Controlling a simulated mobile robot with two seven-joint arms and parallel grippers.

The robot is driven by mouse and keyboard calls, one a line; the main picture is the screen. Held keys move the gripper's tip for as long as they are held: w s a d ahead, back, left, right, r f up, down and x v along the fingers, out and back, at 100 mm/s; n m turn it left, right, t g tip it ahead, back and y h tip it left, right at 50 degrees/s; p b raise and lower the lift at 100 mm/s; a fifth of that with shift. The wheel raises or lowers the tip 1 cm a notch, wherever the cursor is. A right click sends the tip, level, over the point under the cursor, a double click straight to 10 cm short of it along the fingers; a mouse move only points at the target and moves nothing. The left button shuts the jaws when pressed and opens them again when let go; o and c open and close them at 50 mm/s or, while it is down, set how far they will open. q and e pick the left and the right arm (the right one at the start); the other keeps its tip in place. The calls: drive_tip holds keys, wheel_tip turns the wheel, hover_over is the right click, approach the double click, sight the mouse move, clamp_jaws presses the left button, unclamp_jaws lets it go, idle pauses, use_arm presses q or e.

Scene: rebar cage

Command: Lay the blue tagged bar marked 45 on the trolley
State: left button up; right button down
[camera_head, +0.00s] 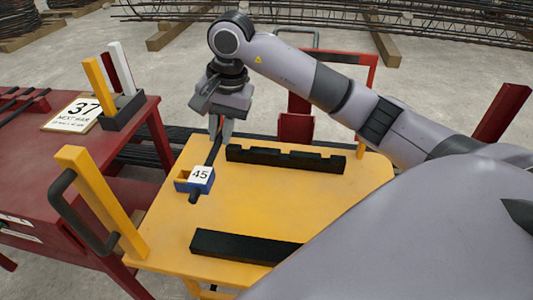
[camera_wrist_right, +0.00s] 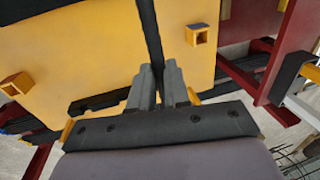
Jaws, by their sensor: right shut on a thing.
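My right gripper (camera_head: 222,128) is shut on a dark bar (camera_head: 215,151) with a blue tag (camera_head: 200,178) reading 45. The bar slants from the fingers toward the front, over the left part of the yellow trolley (camera_head: 270,208). The tag is at its near end; I cannot tell whether the bar touches the top. In the right wrist view the fingers (camera_wrist_right: 159,75) grip the bar (camera_wrist_right: 149,25), which runs up the picture above the yellow trolley top (camera_wrist_right: 85,55). The tag does not show there. My left gripper is not in view.
A black notched rest (camera_head: 285,160) lies across the trolley's back, another black block (camera_head: 243,247) at its front. A yellow post with a black handle (camera_head: 95,200) rises at the left corner. A red table (camera_head: 60,165) with a 37 sign (camera_head: 78,111) stands left.

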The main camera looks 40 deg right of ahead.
wheel_tip(320, 180, down, 19)
drive_tip(key=shift+f+b, duration=0.2)
drive_tip(key=shift+b, duration=0.5)
drive_tip(key=shift+f, duration=0.1)
drive_tip(key=c, duration=1.4)
unclamp_jaws()
drive_tip(key=shift+f, duration=0.1)
drive_tip(key=shift+c, duration=0.2)
drive_tip(key=o, duration=0.3)
drive_tip(key=shift+o, duration=0.2)
wheel_tip(320, 180, up, 12)
drive_tip(key=s+d+p, duration=0.1)
drive_tip(key=shift+s+d, duration=0.3)
drive_tip(key=shift+s, duration=0.1)
